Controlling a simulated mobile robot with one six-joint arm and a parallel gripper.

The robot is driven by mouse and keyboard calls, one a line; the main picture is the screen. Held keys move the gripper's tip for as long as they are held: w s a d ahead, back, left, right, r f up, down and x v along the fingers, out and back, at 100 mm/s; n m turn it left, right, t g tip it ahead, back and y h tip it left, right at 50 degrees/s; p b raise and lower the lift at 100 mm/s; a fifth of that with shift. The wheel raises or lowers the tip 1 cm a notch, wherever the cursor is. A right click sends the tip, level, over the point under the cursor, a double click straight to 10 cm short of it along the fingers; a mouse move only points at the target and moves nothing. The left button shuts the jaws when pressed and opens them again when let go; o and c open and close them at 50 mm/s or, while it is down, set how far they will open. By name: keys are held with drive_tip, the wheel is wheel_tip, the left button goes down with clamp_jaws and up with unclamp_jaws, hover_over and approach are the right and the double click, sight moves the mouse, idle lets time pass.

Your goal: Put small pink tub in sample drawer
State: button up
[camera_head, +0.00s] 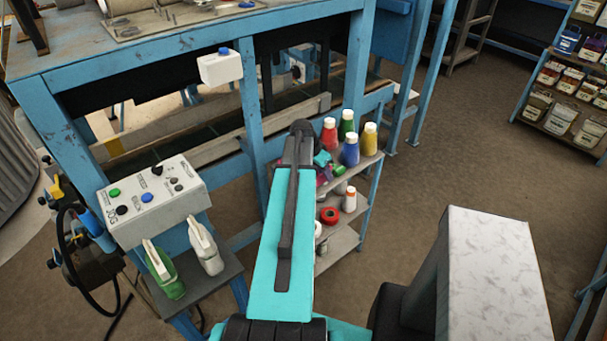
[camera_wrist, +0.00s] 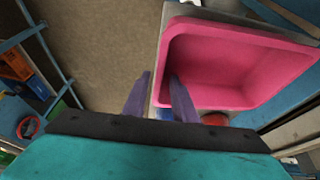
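The small pink tub (camera_wrist: 250,50) fills the upper right of the wrist view, its hollow inside facing the camera. My gripper (camera_wrist: 160,92) has its two purple fingers apart. One finger shows left of the tub's near-left wall and the other in front of its inside, so they appear to straddle that wall. I cannot identify a sample drawer in either view.
Red, green, blue and yellow bottles (camera_head: 350,148) stand close behind my arm's end on the grey shelf unit (camera_head: 338,245). A red tape roll (camera_head: 329,216) is on a lower shelf. A control box (camera_head: 155,200) is left. A block with a pale marbled top (camera_head: 490,270) is right.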

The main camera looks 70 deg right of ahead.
drive_tip(key=shift+c, duration=0.4)
clamp_jaws()
drive_tip(key=shift+r, duration=0.15)
drive_tip(key=shift+r+b, duration=1.85)
drive_tip(key=shift+r, duration=3)
